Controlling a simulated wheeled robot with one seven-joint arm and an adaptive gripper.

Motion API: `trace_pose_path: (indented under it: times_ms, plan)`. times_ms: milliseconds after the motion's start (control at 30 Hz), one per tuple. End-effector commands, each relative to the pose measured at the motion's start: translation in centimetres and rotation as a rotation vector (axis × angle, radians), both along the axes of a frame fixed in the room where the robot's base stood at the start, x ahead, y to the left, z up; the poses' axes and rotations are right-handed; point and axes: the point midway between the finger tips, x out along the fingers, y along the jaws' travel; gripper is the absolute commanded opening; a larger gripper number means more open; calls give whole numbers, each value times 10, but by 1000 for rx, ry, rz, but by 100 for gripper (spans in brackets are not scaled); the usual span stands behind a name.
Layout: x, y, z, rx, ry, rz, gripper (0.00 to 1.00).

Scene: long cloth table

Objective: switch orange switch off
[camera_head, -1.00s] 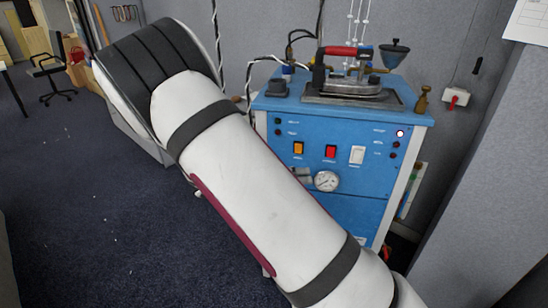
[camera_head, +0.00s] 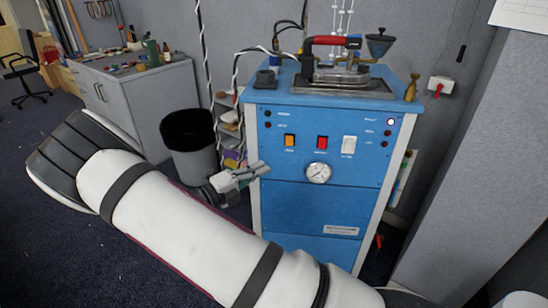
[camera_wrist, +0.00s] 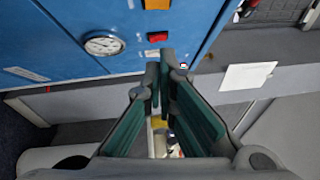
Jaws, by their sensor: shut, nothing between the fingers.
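The orange switch (camera_head: 290,140) is the leftmost of the row on the front panel of the blue machine (camera_head: 310,208). In the wrist view the orange switch (camera_wrist: 156,4) is cut off by the top edge. My gripper (camera_head: 263,168) is shut and empty, below and left of the switch in the head view, close to the panel's left edge. In the wrist view the fingertips (camera_wrist: 160,66) meet below the red switch (camera_wrist: 157,37). No contact with the orange switch shows, and its on or off position is too small to tell.
A white switch (camera_head: 349,146) and a round gauge (camera_head: 318,173) share the panel. A red-handled iron (camera_head: 340,67) stands on top. A black bin (camera_head: 191,143) and hanging cables are at the left. A grey wall closes in at the right.

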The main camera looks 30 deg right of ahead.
Motion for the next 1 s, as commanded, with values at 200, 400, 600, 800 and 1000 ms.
trace_pose_path:
  times_ms: [200,400,600,800,1000]
  plan:
    - [2,-35,3,-2,-1,-4,0]
    - [5,-75,6,-2,0,-5,0]
    - [18,-103,9,0,-3,-2,0]
    - [34,-116,12,0,-1,-1,0]
    - [38,-120,13,0,0,-1,0]
